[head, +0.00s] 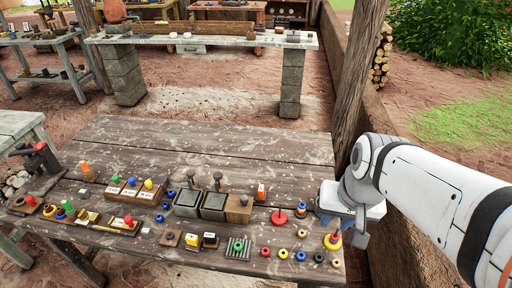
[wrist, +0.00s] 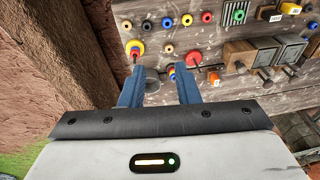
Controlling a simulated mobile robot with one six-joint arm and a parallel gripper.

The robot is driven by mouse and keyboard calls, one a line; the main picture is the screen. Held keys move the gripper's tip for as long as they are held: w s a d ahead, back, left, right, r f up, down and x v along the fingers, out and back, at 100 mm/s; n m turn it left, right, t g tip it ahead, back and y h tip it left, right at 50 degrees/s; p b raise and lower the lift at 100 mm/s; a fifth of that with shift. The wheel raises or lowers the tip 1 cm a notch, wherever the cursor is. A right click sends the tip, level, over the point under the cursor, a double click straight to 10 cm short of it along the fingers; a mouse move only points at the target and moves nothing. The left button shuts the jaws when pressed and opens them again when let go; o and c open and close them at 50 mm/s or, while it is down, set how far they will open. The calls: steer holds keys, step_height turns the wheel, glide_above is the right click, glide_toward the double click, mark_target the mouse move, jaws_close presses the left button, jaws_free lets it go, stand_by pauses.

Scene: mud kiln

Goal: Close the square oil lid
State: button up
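Two dark square boxes, the left one (head: 187,203) and the right one (head: 214,207), stand side by side mid-table in the head view, with upright dark knobs at their back edges. They look like the square oil containers; I cannot tell which lid is meant or how far either stands open. One dark box also shows in the wrist view (wrist: 287,47) at the upper right. My gripper (wrist: 160,72) is open and empty, its two blue fingers spread above the table's right side. In the head view it is partly hidden by my wrist, well right of the boxes.
A wooden block with a knob (head: 238,209) adjoins the right box. A wooden post (head: 358,70) and wall rise at the right. The table's back half is clear.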

steer(key=w+a+f+m+y, duration=0.1)
steer(key=w+a+m, duration=0.1)
steer(key=m, duration=0.1)
steer(key=w+a+f+m+g+y, duration=0.1)
steer(key=w+f+m+y, duration=0.1)
steer(key=m, duration=0.1)
steer(key=w+a+f+m+y+p, duration=0.1)
steer(key=w+a+m+y, duration=0.1)
steer(key=m, duration=0.1)
steer(key=shift+w+a+f+m, duration=0.25)
steer(key=shift+a+f+m, duration=0.05)
steer(key=shift+m, duration=0.1)
jaws_close()
steer(key=m+t+y, duration=0.1)
steer(key=m+y, duration=0.2)
steer(key=m, duration=0.7)
glide_toward(247, 203)
step_height(247, 203, down, 4)
steer(key=a, duration=0.3)
steer(key=shift+w+a+f+p, duration=0.25)
steer(key=shift+w+a+p, duration=0.15)
steer(key=shift+w, duration=0.3)
steer(key=shift+t, duration=0.3)
